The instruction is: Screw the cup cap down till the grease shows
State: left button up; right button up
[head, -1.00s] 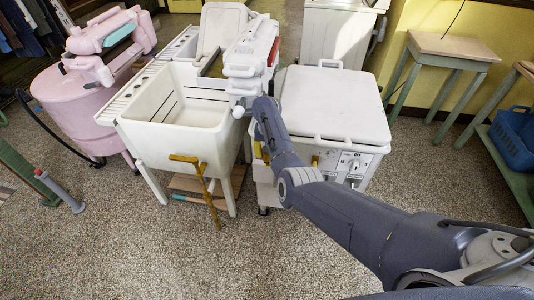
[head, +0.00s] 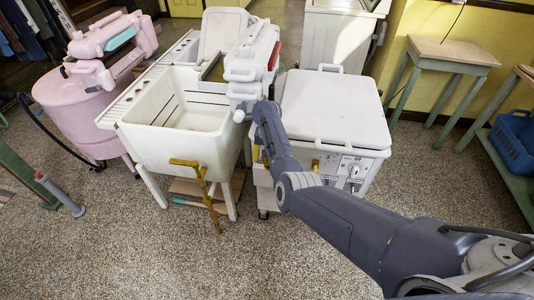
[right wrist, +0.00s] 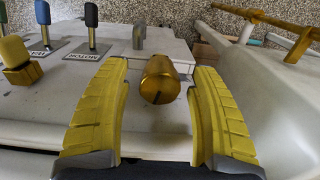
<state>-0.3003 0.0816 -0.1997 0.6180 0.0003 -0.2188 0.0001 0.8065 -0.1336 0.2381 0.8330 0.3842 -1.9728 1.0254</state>
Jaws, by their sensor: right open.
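My right gripper (right wrist: 160,66) is open, with one yellow-padded finger on each side of the cap and a visible gap at both sides. In the head view my right arm reaches between the white tub and the square white washer (head: 335,108), and hides the cap and most of the gripper. No grease shows in the right wrist view. My left gripper is in neither view.
Several levers stand beside the cap, one at a MOTOR plate (right wrist: 88,52). A brass block knob (right wrist: 18,62) is at far left and a grey post (right wrist: 139,38) behind the cap. The white tub (head: 175,150) with a brass tap (head: 205,185) stands left of my arm.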

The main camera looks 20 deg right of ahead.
notch_tip(320, 180, up, 12)
dwell(0.6)
jog(key=shift+f, duration=0.1)
